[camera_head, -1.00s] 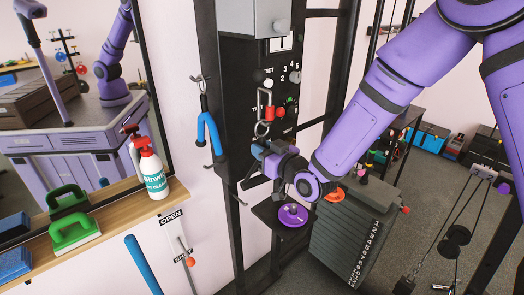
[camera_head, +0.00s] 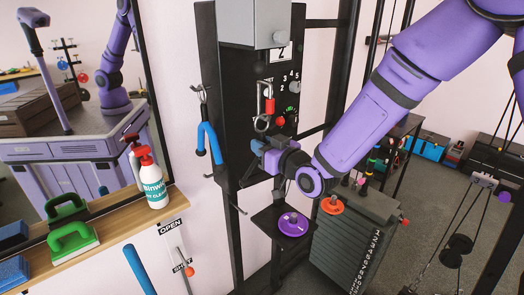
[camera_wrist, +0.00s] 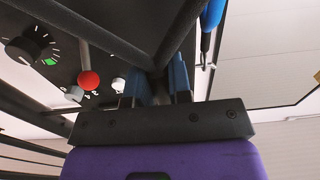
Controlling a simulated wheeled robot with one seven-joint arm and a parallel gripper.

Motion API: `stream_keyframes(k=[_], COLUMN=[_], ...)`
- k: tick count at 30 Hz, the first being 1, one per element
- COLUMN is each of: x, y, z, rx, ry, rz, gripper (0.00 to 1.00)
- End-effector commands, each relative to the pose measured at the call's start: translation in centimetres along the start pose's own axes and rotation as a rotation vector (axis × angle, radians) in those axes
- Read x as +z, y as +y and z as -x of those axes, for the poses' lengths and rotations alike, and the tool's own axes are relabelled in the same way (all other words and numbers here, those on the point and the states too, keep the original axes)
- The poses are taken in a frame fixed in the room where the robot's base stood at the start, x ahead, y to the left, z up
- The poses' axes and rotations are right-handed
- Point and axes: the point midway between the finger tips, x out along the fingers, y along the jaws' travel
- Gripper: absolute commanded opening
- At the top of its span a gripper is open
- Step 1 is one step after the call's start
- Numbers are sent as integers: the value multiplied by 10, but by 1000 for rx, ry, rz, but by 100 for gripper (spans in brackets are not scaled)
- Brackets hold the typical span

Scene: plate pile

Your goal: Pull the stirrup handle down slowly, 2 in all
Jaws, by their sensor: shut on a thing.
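My gripper (camera_head: 260,156) is shut on a dark bar of the stirrup handle, in front of the black machine panel. In the wrist view the dark bars (camera_wrist: 181,38) of the handle meet between the blue fingertips (camera_wrist: 156,88). In the head view my gripper hides most of the handle. A red and metal link (camera_head: 265,104) hangs just above my gripper, in line with it.
A white plate (camera_head: 283,53) on the machine shows what looks like a 2. A blue strap handle (camera_head: 208,136) hangs from a hook at left. A shelf (camera_head: 118,226) holds a spray bottle (camera_head: 153,180). A weight stack (camera_head: 347,240) stands below my arm.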

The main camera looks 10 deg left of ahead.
Motion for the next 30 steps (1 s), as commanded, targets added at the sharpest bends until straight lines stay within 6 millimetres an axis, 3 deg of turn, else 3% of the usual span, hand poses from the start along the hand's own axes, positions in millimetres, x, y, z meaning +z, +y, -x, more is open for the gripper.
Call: stream_keyframes(k=[26, 27, 30], x=[-10, -10, -10], y=[0, 0, 0], z=[1, 1, 1], rx=[0, 0, 0], ry=[-6, -6, -5], rz=[-1, -1, -1], gripper=[0, 24, 47])
